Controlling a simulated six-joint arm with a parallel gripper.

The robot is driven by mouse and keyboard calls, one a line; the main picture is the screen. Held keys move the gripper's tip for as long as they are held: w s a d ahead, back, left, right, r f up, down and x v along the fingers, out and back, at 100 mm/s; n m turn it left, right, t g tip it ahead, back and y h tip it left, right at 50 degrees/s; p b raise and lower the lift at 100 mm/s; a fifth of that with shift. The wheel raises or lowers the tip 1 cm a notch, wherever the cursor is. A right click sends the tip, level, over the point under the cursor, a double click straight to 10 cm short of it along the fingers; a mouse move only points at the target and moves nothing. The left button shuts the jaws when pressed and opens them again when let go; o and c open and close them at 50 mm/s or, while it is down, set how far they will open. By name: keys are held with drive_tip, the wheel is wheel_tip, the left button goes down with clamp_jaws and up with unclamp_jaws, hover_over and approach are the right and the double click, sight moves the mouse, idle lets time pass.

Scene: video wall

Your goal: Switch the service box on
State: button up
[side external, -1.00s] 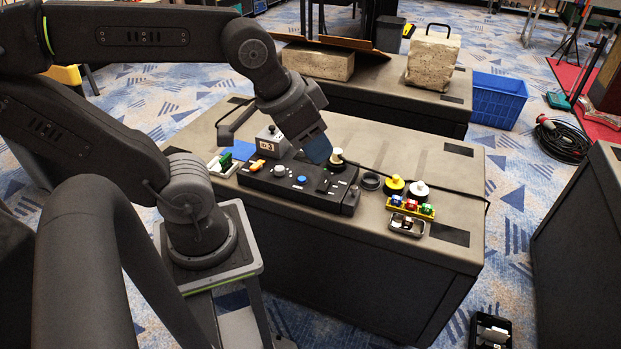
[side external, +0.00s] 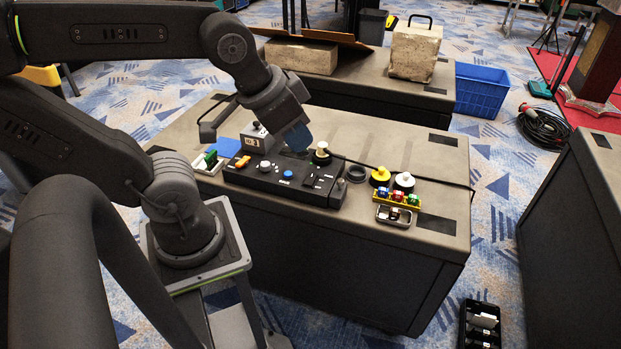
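A long black control box (side external: 262,182) lies on the grey case top, with an orange switch (side external: 243,162), a white knob (side external: 265,166), a blue button (side external: 288,174) and a black switch section (side external: 320,181) on its top. Behind it stands a small grey box (side external: 261,148) with a white label and a knob. I cannot tell for sure which of the two is the service box. My gripper (side external: 297,138) hangs tilted above and behind the black box, apparently touching nothing. Its blue tip shows, but its finger gap does not. The switch positions are too small to read.
A cream-topped plug (side external: 321,153) with a black cable is just right of my gripper. A black ring (side external: 356,174), yellow (side external: 380,176) and white (side external: 404,181) knobs and a yellow rack (side external: 398,197) stand further right. A green-and-white block (side external: 209,161) is at left. The right rear top is clear.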

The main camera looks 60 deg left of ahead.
clamp_jaws()
idle(1.3)
drive_tip(key=n+t, duration=0.5)
drive_tip(key=n, duration=0.3)
hover_over(310, 176)
drive_tip(key=s, duration=0.1)
wheel_tip(310, 176, down, 21)
drive_tip(key=shift+d, duration=0.4)
drive_tip(key=shift+w+a+f, duration=0.15)
drive_tip(key=shift+f, duration=1.3)
drive_tip(key=shift+w+a+f, duration=0.2)
drive_tip(key=shift+f, duration=1.2)
drive_tip(key=shift+w+a+f, duration=0.15)
drive_tip(key=shift+f, duration=1.3)
